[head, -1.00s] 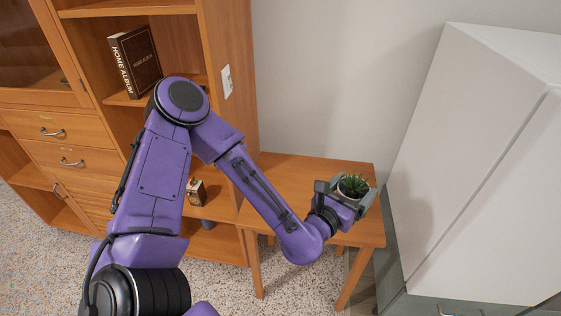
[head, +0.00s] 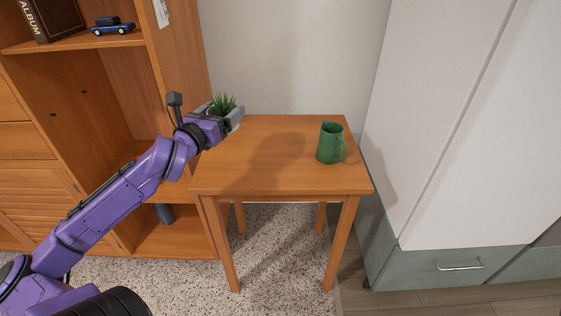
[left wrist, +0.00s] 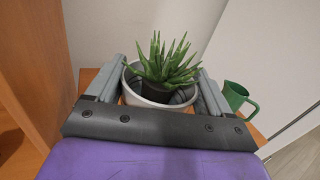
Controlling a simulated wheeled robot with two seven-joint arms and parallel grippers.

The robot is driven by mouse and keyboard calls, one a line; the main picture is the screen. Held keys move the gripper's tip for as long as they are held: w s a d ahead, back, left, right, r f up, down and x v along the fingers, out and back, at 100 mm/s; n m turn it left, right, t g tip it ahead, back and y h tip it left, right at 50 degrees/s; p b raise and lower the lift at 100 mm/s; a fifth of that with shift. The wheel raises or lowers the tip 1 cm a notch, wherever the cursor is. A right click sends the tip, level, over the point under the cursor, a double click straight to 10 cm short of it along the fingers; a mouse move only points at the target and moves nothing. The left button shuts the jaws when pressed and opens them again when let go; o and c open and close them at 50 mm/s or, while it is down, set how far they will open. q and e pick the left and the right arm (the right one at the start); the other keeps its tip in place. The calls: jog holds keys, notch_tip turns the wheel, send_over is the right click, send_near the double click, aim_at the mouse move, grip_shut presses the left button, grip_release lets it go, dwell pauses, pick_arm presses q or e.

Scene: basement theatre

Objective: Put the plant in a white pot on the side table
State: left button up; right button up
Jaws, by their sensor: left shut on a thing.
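The plant (head: 222,103) has spiky green leaves. In the left wrist view the plant (left wrist: 165,62) stands upright in a white pot (left wrist: 132,82) between the two fingers of my left gripper (left wrist: 162,92). My left gripper (head: 226,113) is shut on the pot, at the back left corner of the side table. The side table (head: 255,165) is a small orange-brown wooden one with a bare top apart from a green jug. Whether the pot's base touches the tabletop is hidden. My right gripper is not in view.
The green jug (head: 330,142) stands at the right of the tabletop and also shows in the left wrist view (left wrist: 236,97). A wooden shelf unit (head: 172,60) is at the left, a white cabinet (head: 440,90) at the right. The tabletop's middle and front are clear.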

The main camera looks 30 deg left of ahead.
pick_arm(q)
jog(key=shift+s+a+f+b, duration=0.3)
jog(key=shift+s+a+f, duration=0.05)
jog(key=shift+a, duration=0.2)
jog(key=w+d+f+b, duration=0.2)
jog(key=w+f, duration=0.1)
jog(key=w+d+f+b, duration=0.2)
jog(key=w+d+f, duration=0.1)
jog(key=w+d+f+b, duration=0.2)
jog(key=w+f, duration=0.1)
jog(key=w, duration=0.1)
jog(key=shift+w+d, duration=0.1)
jog(key=shift+d, duration=0.1)
jog(key=shift+w+d+f, duration=0.15)
jog(key=shift+w+f, duration=0.05)
jog(key=shift+w, duration=0.05)
jog(key=shift+w+d+f, duration=0.15)
jog(key=shift+f, duration=0.1)
notch_tip(320, 180, down, 3)
jog(key=shift+b, duration=0.75)
jog(key=shift+r, duration=0.1)
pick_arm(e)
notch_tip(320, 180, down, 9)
